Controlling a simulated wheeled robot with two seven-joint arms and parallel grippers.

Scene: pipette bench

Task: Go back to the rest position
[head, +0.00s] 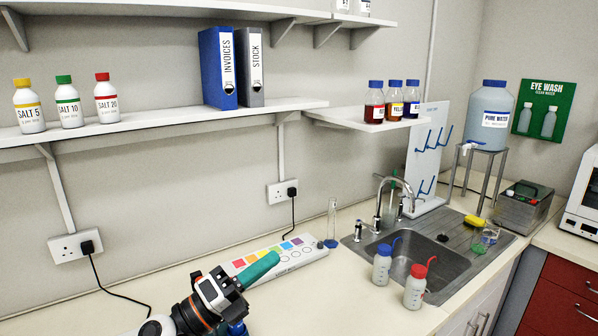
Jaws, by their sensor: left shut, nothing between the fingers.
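My left gripper (268,262) reaches in from the bottom left, above the worktop in front of the wall. Its long teal fingers are together, with nothing seen between them, and they point to the upper right. They overlap part of a white strip with coloured squares (305,252), which lies on the worktop behind them. I cannot tell how high the fingers are above it. My right gripper is out of view.
A glass cylinder with a blue base (332,225) stands by the strip's right end. Two wash bottles, blue-tipped (382,267) and red-tipped (415,290), stand before the sink (432,262). A shelf (170,122) with salt bottles hangs above.

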